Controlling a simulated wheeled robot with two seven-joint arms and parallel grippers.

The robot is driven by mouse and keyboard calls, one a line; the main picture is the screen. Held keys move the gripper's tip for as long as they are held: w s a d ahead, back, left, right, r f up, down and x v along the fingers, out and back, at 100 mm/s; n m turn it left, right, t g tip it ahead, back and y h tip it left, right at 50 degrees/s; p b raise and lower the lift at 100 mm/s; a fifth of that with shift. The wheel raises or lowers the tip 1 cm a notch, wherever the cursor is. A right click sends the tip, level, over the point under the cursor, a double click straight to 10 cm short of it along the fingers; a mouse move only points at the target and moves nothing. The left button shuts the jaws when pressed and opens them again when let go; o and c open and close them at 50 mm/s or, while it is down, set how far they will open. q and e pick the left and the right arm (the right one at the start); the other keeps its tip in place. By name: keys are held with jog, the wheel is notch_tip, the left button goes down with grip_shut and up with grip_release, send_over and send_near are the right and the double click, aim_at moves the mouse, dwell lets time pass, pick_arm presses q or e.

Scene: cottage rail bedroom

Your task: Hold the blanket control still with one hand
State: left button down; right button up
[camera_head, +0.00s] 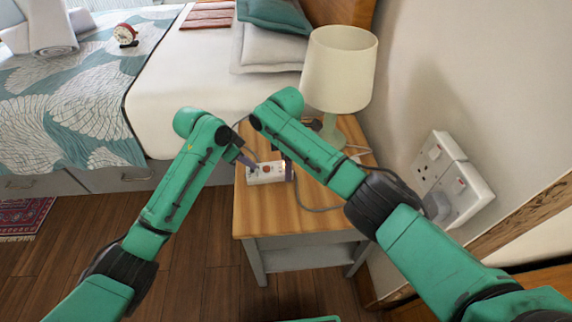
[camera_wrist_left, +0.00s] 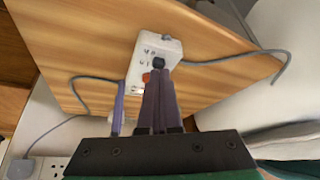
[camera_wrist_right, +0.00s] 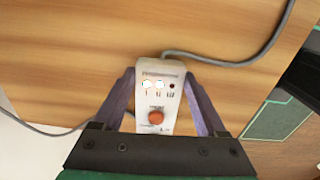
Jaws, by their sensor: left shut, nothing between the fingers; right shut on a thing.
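The blanket control (camera_head: 265,173) is a small white box with a red-orange button and small markings, lying on the wooden bedside table (camera_head: 262,215). My right gripper (camera_head: 289,171) is shut on it; in the right wrist view its purple fingers stand on both sides of the control (camera_wrist_right: 160,103). My left gripper (camera_head: 254,163) is shut and empty, its tips over the control's face. In the left wrist view the left fingertips (camera_wrist_left: 160,72) are by a small black knob on the control (camera_wrist_left: 145,48). I cannot tell whether they touch it.
A cream lamp (camera_head: 339,70) stands at the back of the table. A grey cable (camera_head: 310,207) runs from the control. Wall sockets (camera_head: 450,180) are at the right. The table's front is clear.

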pick_arm(q)
jog(key=shift+s+a+f, duration=0.15)
jog(key=shift+a+f, duration=0.05)
jog(key=shift+a, duration=0.2)
jog(key=shift+r, duration=0.1)
notch_tip(320, 180, up, 6)
pick_arm(e)
jog(key=o, duration=1.6)
jog(key=shift+c, duration=0.2)
pick_arm(q)
jog(key=shift+d, duration=0.1)
